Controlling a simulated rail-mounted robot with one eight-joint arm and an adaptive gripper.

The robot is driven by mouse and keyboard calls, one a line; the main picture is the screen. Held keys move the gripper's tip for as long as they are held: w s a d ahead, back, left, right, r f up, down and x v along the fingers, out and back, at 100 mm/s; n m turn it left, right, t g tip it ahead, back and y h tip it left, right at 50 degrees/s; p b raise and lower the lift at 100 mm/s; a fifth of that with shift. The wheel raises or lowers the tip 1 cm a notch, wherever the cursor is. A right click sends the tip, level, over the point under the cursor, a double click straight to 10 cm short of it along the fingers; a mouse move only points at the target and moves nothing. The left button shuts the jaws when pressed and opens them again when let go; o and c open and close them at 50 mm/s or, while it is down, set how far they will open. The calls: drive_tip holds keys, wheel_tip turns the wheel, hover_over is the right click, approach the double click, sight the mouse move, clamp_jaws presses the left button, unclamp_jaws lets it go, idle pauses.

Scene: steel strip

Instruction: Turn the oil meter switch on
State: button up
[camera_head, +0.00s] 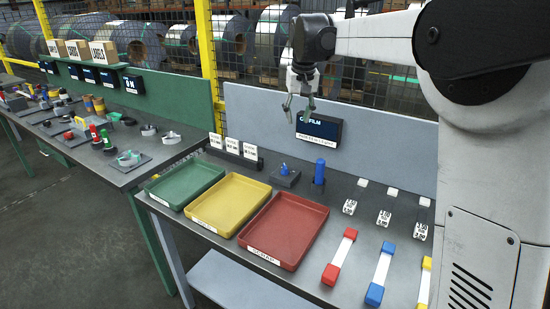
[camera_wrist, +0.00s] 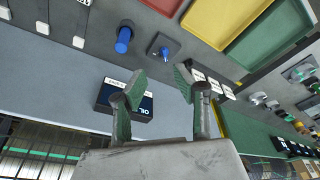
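A dark box (camera_head: 319,130) lettered "OIL FILM" hangs on the grey back panel; it also shows upside down in the wrist view (camera_wrist: 112,98), partly hidden by a finger. Below it on the table is a small dark block with a blue switch-like part (camera_head: 284,169), seen in the wrist view too (camera_wrist: 163,51). I cannot tell which way it is set. My gripper (camera_head: 300,107) is open and empty, in front of the panel, up and left of the box and above the table. In the wrist view my gripper (camera_wrist: 161,77) has its fingers spread wide, touching nothing.
A blue cylinder (camera_head: 319,172) stands right of the block. Green (camera_head: 187,182), yellow (camera_head: 228,202) and red (camera_head: 284,230) trays lie at the front left. White label cards (camera_head: 233,146) stand behind. Strips with coloured ends (camera_head: 380,274) lie at right.

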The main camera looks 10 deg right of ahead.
drive_tip(key=w+f+g, duration=0.1)
drive_tip(key=w+f, duration=0.4)
drive_tip(key=w, duration=0.5)
drive_tip(key=g+p, duration=0.1)
drive_tip(key=g, duration=0.1)
approach(285, 166)
drive_tip(key=f, duration=0.9)
drive_tip(key=shift+s+f+p, duration=0.25)
drive_tip(key=shift+f+p, duration=0.05)
drive_tip(key=shift+p, duration=0.1)
clamp_jaws()
